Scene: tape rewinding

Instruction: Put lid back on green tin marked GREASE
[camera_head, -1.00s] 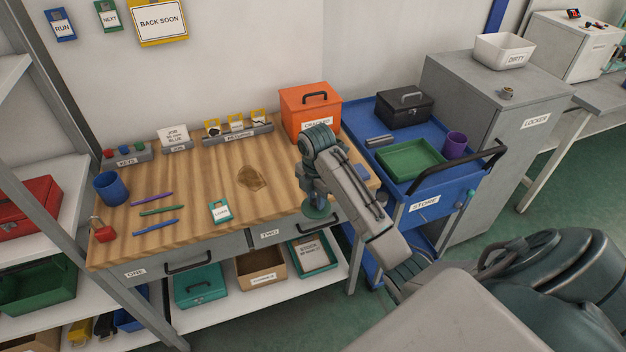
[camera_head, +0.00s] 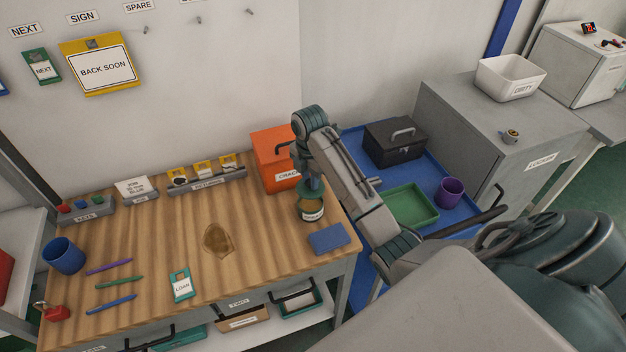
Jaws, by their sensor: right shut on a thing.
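The tin (camera_head: 312,213) stands upright near the right end of the wooden workbench. It has a pale label, too small to read, and a brownish band shows at its top. A dark green round piece, which looks like the lid (camera_head: 314,194), is just above the tin. I cannot tell whether the two touch. My right gripper (camera_head: 312,184) points down over the tin and is shut on the lid; its fingers are small and partly hidden by my arm. My left gripper is not in view.
An orange box (camera_head: 270,160) stands close behind and left of the tin. A blue block (camera_head: 328,239) lies in front of it. A brown stain (camera_head: 217,240) and a LOAN tag (camera_head: 181,285) lie left. The blue cart (camera_head: 362,145) is beyond the bench's right end.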

